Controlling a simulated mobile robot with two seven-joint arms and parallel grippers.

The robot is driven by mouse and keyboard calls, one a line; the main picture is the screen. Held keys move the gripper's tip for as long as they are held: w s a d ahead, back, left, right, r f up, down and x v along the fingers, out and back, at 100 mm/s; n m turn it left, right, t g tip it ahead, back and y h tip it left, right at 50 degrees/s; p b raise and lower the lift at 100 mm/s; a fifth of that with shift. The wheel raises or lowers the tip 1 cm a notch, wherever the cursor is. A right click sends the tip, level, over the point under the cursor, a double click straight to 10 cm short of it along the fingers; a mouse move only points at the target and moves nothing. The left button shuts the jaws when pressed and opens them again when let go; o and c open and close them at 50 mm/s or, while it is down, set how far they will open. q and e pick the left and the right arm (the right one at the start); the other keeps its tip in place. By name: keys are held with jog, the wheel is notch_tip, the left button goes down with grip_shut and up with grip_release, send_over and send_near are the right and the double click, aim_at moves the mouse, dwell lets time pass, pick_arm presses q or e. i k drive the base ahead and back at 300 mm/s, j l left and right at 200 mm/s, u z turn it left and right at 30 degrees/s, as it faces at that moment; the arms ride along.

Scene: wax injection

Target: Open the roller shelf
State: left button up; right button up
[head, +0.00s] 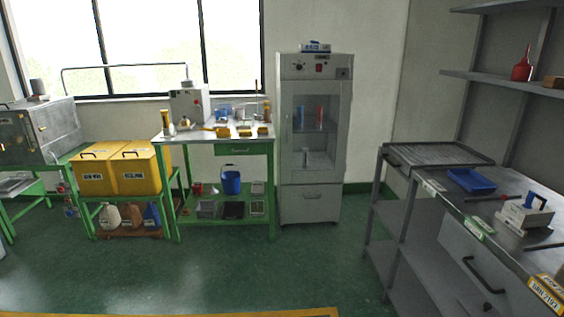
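A grey metal stand with a ribbed, roller-like top (440,154) stands at the right, at the far end of the grey workbench. I take it for the roller shelf, but no label on it is readable. Its top is flat and empty, with a dark handle-like part at its left corner. Open lower shelves show below it. Neither my left nor my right gripper is in view.
The grey workbench (510,205) holds a blue tray (471,180) and a small device (525,213). A grey glass-door cabinet (312,190) stands at the back wall, beside a green-framed table (222,150) and yellow bins (137,175). The green floor (270,270) ahead is clear.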

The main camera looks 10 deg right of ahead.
aim_at(407, 156)
jog(key=i, duration=1.35)
jog(key=i+j+z, duration=0.2)
jog(key=i, duration=0.4)
jog(key=i+z, duration=0.15)
jog(key=i, duration=0.5)
jog(key=i+j+z, duration=0.2)
jog(key=i+z, duration=0.2)
jog(key=i+j+z, duration=0.4)
